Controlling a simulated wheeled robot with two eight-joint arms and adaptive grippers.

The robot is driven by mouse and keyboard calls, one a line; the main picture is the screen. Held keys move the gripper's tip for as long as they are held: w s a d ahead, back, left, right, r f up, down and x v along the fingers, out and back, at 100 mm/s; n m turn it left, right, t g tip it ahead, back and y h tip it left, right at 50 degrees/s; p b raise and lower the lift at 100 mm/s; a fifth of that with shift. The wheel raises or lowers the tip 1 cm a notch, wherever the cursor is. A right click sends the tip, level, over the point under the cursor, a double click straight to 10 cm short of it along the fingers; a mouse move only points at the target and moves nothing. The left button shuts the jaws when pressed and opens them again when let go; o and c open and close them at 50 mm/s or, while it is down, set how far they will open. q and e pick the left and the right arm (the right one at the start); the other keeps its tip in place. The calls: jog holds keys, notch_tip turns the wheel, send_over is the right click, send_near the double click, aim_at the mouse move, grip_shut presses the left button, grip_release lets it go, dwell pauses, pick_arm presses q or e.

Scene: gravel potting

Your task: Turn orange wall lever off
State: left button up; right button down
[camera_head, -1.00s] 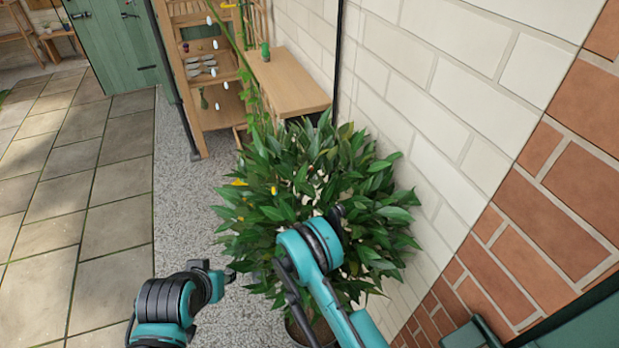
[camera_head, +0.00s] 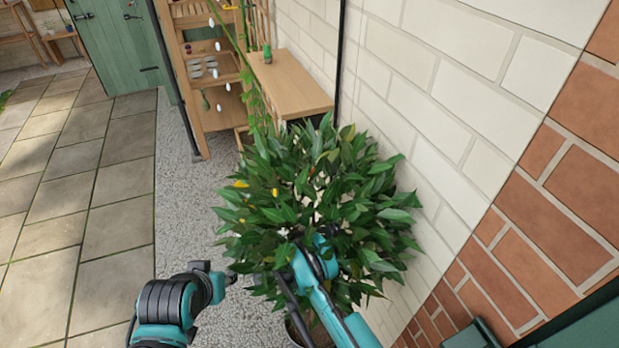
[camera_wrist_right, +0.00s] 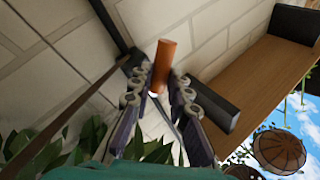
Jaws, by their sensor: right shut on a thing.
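The orange lever (camera_wrist_right: 164,62) shows in the right wrist view as a short orange bar, in front of the pale block wall. My right gripper (camera_wrist_right: 162,88) has a finger on each side of it and is shut on it. The lever's lower part is partly hidden between the fingers. In the head view my right arm reaches into the leafy plant, and its fingers and the lever are hidden by leaves. My left arm's dark end (camera_head: 212,279) is at lower left, apart from the plant; its finger state is unclear.
A bushy potted plant (camera_head: 300,205) surrounds my right arm beside the block wall (camera_head: 455,95). A wooden shelf unit (camera_head: 288,82) stands behind it. A dark bar (camera_wrist_right: 215,106) lies close to the right gripper. Paving (camera_head: 105,230) at left is clear.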

jog(key=c, duration=1.4)
grip_release()
jog(key=shift+c, duration=0.2)
jog(key=shift+a, duration=0.1)
jog(key=v, duration=0.7)
jog(key=shift+s, duration=0.15)
jog(key=shift+a, duration=0.1)
